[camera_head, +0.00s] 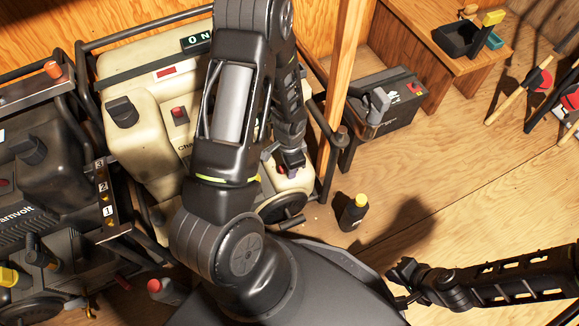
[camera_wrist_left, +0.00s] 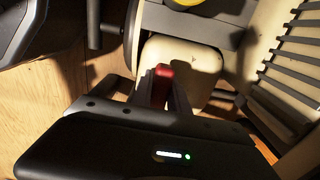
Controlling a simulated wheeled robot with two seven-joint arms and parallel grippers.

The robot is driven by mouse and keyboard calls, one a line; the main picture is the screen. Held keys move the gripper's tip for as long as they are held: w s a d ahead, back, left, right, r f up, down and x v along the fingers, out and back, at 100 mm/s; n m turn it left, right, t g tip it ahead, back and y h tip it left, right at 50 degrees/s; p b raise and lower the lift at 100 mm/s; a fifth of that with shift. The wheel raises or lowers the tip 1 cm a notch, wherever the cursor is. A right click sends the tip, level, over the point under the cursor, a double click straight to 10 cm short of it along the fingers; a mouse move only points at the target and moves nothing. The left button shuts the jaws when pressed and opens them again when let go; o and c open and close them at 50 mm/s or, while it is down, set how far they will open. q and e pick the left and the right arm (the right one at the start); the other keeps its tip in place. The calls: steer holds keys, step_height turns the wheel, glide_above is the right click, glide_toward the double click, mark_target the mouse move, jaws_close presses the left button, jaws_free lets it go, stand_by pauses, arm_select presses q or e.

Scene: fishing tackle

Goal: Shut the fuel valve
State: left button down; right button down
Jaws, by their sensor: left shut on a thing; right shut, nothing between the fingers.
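The cream generator (camera_head: 140,150) stands in a black tube frame left of centre in the head view. My left gripper (camera_head: 288,164) reaches down to its right front corner. In the left wrist view the left fingers (camera_wrist_left: 164,92) are shut on a small red handle (camera_wrist_left: 164,70), which looks like the fuel valve, against a cream part. The fingers hide most of the handle, so its turn angle is unclear. My right gripper (camera_head: 404,276) is shut and empty at the lower right, away from the generator.
A dark generator (camera_head: 45,190) stands close on the left. A dark bottle with a yellow cap (camera_head: 353,213) stands on the floor right of the cream generator. A black box (camera_head: 385,115) is behind it, near a wooden bench (camera_head: 430,60).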

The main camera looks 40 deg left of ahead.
arm_select(q)
steer(key=c, duration=1.3)
jaws_free()
step_height(320, 180, up, 8)
steer(key=p, duration=0.3)
steer(key=shift+f, duration=0.1)
steer(key=shift+w, duration=0.1)
